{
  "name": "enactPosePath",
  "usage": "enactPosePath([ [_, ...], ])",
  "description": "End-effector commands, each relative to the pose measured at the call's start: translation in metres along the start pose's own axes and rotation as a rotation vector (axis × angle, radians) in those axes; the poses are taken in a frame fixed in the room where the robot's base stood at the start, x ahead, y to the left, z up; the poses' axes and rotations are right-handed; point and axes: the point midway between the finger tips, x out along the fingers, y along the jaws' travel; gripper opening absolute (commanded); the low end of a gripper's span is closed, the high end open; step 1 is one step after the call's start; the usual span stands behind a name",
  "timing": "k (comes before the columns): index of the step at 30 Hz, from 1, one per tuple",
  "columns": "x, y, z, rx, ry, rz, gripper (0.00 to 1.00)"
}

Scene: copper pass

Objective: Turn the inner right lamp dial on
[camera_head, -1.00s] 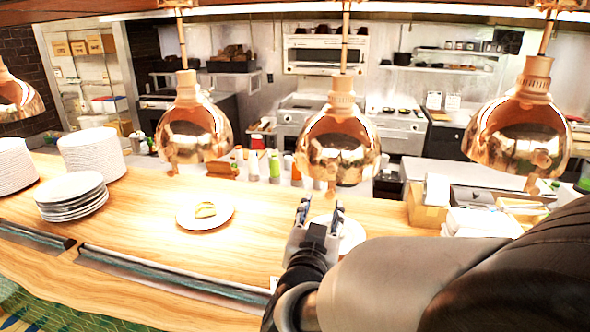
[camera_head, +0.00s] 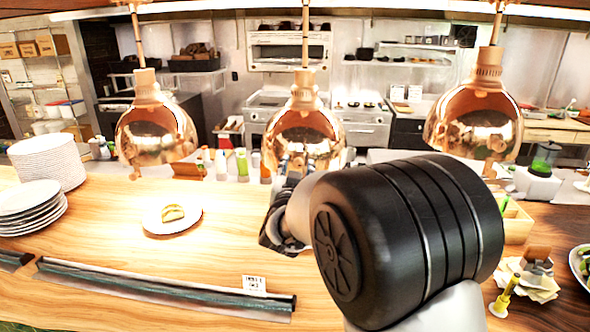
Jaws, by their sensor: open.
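Three copper lamps hang over the wooden counter. The middle lamp (camera_head: 305,138) seems to be the inner right one. Its dial is not clearly visible, as my gripper is in front of its lower rim. My gripper (camera_head: 296,166) points up at that rim, with its bluish fingertips apart and nothing seen between them. My arm hides much of the gripper's body. I cannot tell whether the fingers touch the lamp or dial. The left lamp (camera_head: 156,132) and right lamp (camera_head: 473,122) each have a small copper knob below the front rim.
Plate stacks (camera_head: 30,205) stand at the left. A yellowish box (camera_head: 517,222) and napkins (camera_head: 530,284) are at the right. A dark rail (camera_head: 165,284) runs along the front. Bottles (camera_head: 242,166) stand behind the lamps.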

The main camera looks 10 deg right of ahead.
Motion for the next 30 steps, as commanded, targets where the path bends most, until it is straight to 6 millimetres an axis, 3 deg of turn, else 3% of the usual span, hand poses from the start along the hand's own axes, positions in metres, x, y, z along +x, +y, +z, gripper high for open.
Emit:
enactPosePath([
  [12,0.0083,0.0003,-0.0002,0.0,0.0,0.0,0.42],
  [30,0.008,0.0002,-0.0002,0.0,0.0,0.0,0.02],
])
